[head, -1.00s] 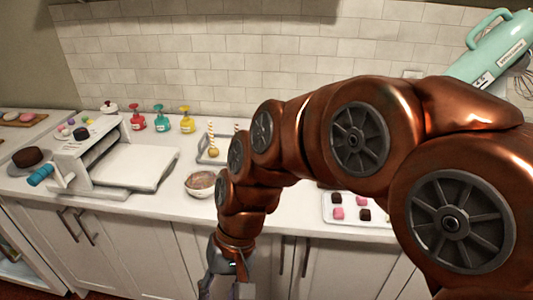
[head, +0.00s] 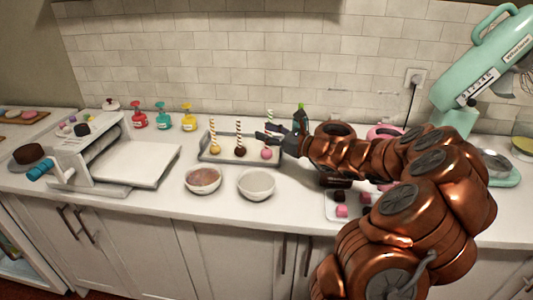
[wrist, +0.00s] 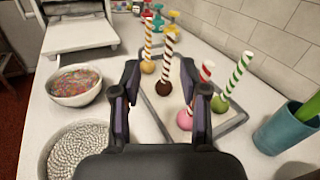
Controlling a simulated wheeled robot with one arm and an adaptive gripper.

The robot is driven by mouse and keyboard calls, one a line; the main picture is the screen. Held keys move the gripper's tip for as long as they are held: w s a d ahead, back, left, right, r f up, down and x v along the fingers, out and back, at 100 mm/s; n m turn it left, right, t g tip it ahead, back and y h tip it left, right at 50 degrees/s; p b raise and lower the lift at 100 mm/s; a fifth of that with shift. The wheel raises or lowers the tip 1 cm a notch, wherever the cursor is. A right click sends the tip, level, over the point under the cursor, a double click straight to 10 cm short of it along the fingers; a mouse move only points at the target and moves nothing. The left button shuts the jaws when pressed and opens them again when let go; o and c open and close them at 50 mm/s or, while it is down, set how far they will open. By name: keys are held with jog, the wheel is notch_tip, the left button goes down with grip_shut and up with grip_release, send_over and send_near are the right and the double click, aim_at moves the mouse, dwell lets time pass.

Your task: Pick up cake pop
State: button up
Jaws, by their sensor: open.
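Cake pops with striped sticks stand on a grey tray (head: 204,158), which also shows in the wrist view (wrist: 238,122). One is yellow (head: 214,148), one dark brown (head: 240,151) and one pink (head: 266,154). A green one (wrist: 219,105) shows clearly in the wrist view. My gripper (head: 264,133) is open at the tray's right side. In the wrist view my gripper (wrist: 160,98) has the brown pop (wrist: 163,88) between its fingers in the picture, farther off. The pink pop (wrist: 184,121) is close to the right finger; contact cannot be told.
Two bowls, one with sprinkles (head: 202,181) and one with silvery beads (head: 257,184), stand in front of the tray. A teal cup (wrist: 286,128) stands right of it. A white-bedded machine (head: 135,160) is at left. Small cakes (head: 341,211) lie on a tray at right.

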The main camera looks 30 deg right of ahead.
jog(key=d+f+m+t+h, duration=0.1)
jog(key=d+f+m+h, duration=0.15)
jog(key=d, duration=0.35)
jog(key=shift+m, duration=0.25)
jog(key=shift+p+x, duration=1.05)
jog(key=shift+x, duration=2.55)
jog(key=shift+a+r, duration=0.15)
grip_shut()
